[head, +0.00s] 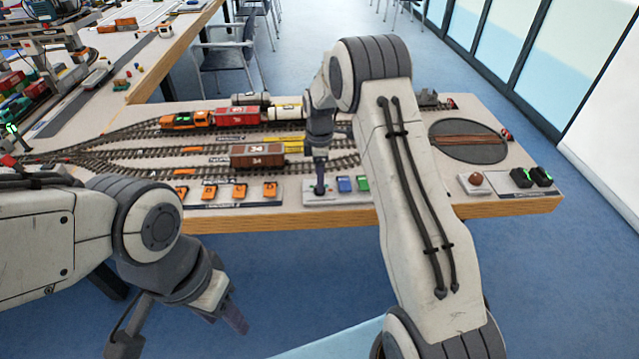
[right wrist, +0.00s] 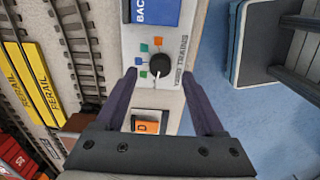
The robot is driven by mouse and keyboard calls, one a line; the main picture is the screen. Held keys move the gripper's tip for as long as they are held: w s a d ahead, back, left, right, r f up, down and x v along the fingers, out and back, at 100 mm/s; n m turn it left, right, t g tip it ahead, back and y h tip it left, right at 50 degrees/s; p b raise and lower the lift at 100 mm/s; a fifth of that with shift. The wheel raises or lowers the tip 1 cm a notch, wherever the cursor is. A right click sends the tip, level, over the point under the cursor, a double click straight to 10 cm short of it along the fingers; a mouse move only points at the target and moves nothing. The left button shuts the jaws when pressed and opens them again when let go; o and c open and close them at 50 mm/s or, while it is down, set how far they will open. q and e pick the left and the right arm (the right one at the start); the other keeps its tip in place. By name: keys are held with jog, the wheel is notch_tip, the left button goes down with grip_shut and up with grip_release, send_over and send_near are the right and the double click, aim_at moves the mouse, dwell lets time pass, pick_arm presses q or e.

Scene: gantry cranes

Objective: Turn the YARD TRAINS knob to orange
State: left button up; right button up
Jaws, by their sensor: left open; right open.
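The YARD TRAINS knob (right wrist: 160,65) is black with a white pointer, which points toward the bottom of the right wrist view. In the head view my right gripper (head: 319,188) points down over the knob's panel and hides the knob. My left gripper (head: 180,328) is open and empty, in front of the table.
A blue BACK button (right wrist: 155,10) and an orange button (right wrist: 147,127) flank the knob. Tracks with a brown wagon (head: 257,155) and an orange locomotive (head: 186,120) lie behind. A brown dome button (head: 475,179) and green-topped controls (head: 533,177) stand at right.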

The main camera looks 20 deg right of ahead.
jog(key=shift+f, duration=1.65)
jog(key=shift+c, duration=0.3)
grip_shut()
